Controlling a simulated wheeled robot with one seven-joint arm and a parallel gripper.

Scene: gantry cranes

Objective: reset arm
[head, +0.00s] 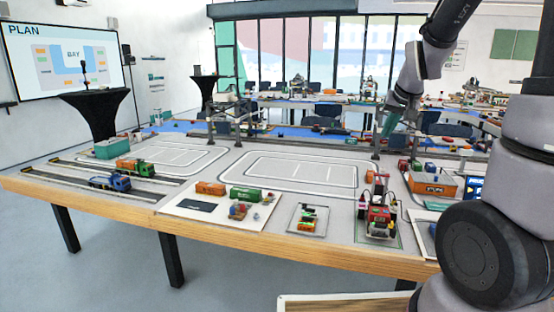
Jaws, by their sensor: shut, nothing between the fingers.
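My arm rises at the right edge of the head view and bends down over the far right part of the table. My gripper (389,126) hangs at its end, pointing down, with teal fingers close together and nothing seen between them. It is above the wooden-edged table (240,225), apart from the models below it. The fingertips are small in this view.
Green (246,193) and orange (211,188) containers lie on a white board. Marked lanes (300,170) in the table's middle are clear.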

